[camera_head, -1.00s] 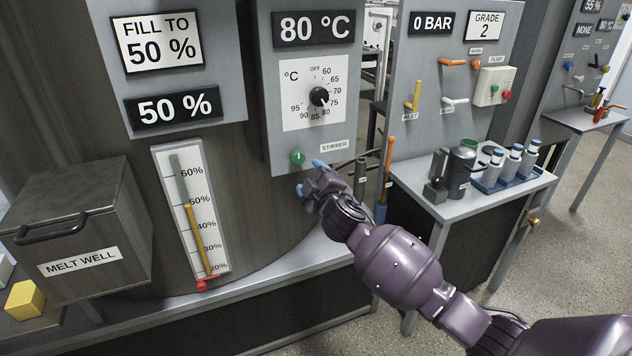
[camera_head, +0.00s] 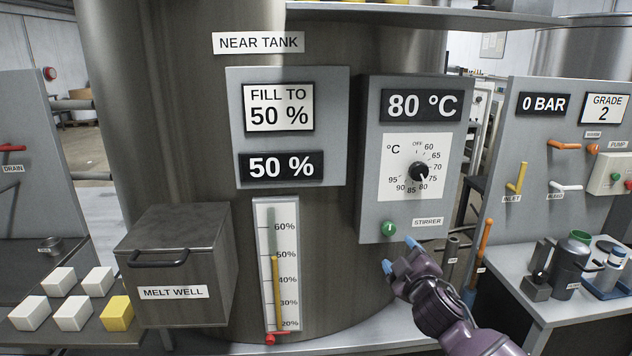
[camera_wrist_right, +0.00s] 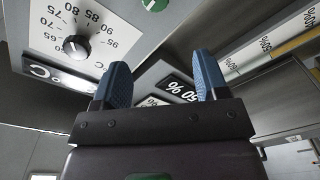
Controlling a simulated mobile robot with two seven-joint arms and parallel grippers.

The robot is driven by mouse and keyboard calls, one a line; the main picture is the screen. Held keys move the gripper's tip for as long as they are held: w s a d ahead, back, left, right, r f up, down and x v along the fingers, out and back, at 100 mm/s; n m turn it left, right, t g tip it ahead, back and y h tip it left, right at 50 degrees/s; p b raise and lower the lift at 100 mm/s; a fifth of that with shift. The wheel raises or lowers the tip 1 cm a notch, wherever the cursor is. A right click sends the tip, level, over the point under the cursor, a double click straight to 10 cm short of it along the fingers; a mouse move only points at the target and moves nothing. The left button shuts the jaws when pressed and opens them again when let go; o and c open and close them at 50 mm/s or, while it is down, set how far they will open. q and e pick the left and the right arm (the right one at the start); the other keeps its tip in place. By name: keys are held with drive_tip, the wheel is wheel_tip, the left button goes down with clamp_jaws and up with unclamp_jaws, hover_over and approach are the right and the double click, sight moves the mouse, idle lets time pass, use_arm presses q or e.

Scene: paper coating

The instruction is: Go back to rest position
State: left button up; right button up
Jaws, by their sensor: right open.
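The dial also shows in the right wrist view (camera_wrist_right: 76,48). The fill displays read "FILL TO 50 %" and 50 % (camera_head: 281,166). My left gripper is not in view.
The melt well box (camera_head: 175,265) stands left of the level gauge (camera_head: 277,265). Several white blocks and a yellow block (camera_head: 117,313) lie at lower left. A side table (camera_head: 530,305) with dark containers stands at right, and a shelf (camera_head: 410,14) crosses the top.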

drive_tip(key=s+d+f+m+g, duration=0.1)
drive_tip(key=s+f+m+g, duration=0.1)
drive_tip(key=s+f, duration=0.7)
drive_tip(key=s+d+f+m+g+h, duration=0.1)
drive_tip(key=s+f+m, duration=0.4)
drive_tip(key=s, duration=1)
drive_tip(key=s+d+f+m+g, duration=0.3)
drive_tip(key=s+f, duration=0.9)
drive_tip(key=shift+d+f+g+h, duration=0.2)
drive_tip(key=shift+f+g+h, duration=0.15)
drive_tip(key=shift+g+h, duration=0.05)
